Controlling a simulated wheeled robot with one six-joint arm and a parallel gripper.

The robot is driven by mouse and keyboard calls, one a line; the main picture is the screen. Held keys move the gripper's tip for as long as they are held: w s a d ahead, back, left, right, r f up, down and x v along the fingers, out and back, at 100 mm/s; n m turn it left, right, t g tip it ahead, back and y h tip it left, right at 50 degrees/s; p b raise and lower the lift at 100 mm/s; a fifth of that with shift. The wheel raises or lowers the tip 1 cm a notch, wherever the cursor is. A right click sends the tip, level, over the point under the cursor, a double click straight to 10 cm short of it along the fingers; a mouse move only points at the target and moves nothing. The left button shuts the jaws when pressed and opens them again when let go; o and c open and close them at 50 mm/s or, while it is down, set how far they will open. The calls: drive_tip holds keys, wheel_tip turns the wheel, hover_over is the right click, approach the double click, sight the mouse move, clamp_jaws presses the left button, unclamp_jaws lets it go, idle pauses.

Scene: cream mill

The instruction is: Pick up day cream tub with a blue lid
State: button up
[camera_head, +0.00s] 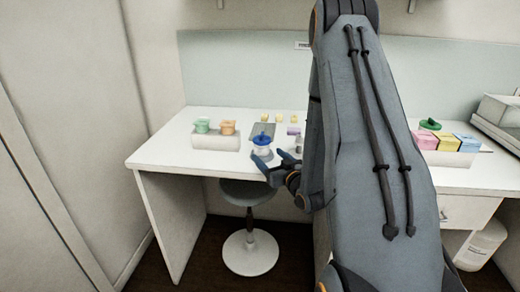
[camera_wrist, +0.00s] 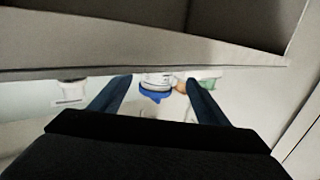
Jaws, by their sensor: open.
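The day cream tub with a blue lid (camera_head: 262,144) stands near the front edge of the white desk, left of my arm. It also shows in the wrist view (camera_wrist: 155,93), upside down, between the two fingers. My gripper (camera_head: 275,160) is open and empty, at the desk's front edge just in front of the tub. The wrist view shows its fingers (camera_wrist: 157,84) spread, one on each side of the tub. I cannot tell whether either finger touches it.
A white bin (camera_head: 215,143) with green- and orange-lidded tubs stands to the left on the desk (camera_head: 165,152). Small yellow and purple items lie behind the tub. Coloured boxes (camera_head: 446,142) stand at the right. A stool (camera_head: 250,194) is under the desk.

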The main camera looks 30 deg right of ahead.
sight(265, 150)
drive_tip(key=w+p, duration=0.1)
drive_tip(key=w, duration=0.3)
drive_tip(key=w+p, duration=0.1)
drive_tip(key=w, duration=0.1)
drive_tip(key=shift+d+r+p, duration=0.2)
drive_tip(key=shift+r+p, duration=0.1)
drive_tip(key=shift+w+f, duration=0.15)
drive_tip(key=shift+w, duration=0.4)
drive_tip(key=c, duration=1.4)
drive_tip(key=shift+o, duration=0.2)
drive_tip(key=shift+r+b, duration=1.15)
drive_tip(key=shift+r, duration=3.9)
